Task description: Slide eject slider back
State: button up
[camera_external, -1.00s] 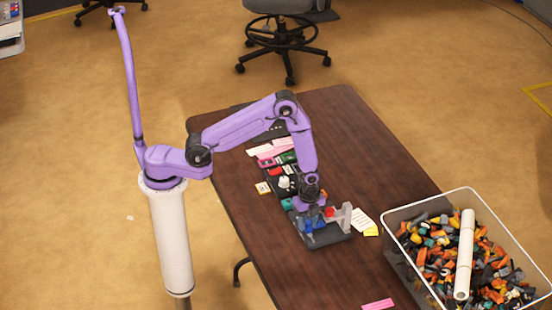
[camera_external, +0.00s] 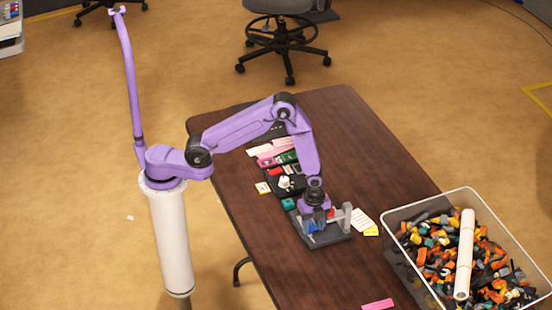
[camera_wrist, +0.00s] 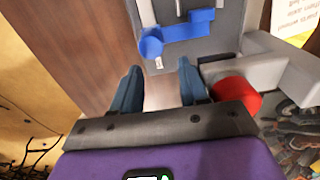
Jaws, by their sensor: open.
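A grey device on a dark base (camera_external: 335,238) sits on the table and also shows in the wrist view (camera_wrist: 230,38). A blue piece (camera_wrist: 181,33) with a round end and a small white label lies on its face; it is probably the eject slider, but the label is unreadable. A red round knob (camera_wrist: 240,92) is beside a grey bracket (camera_wrist: 275,68). My gripper (camera_wrist: 160,76) is open and empty, its two blue fingers apart, just below the blue piece in the wrist view. In the external view my gripper (camera_external: 318,222) hangs over the device and partly hides it.
A bin of mixed parts (camera_external: 393,222) with a white tube (camera_external: 465,255) stands at the table's right. Small parts and a dark tray (camera_external: 290,187) lie behind the device. Papers (camera_external: 364,220) lie to its right. The table's front is mostly clear, with a pink strip (camera_external: 378,305).

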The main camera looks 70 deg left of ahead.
jog(key=shift+a+r, duration=0.15)
jog(key=shift+r, duration=0.5)
notch_tip(320, 180, up, 3)
jog(key=shift+s+a+r, duration=0.15)
jog(key=shift+r, duration=0.05)
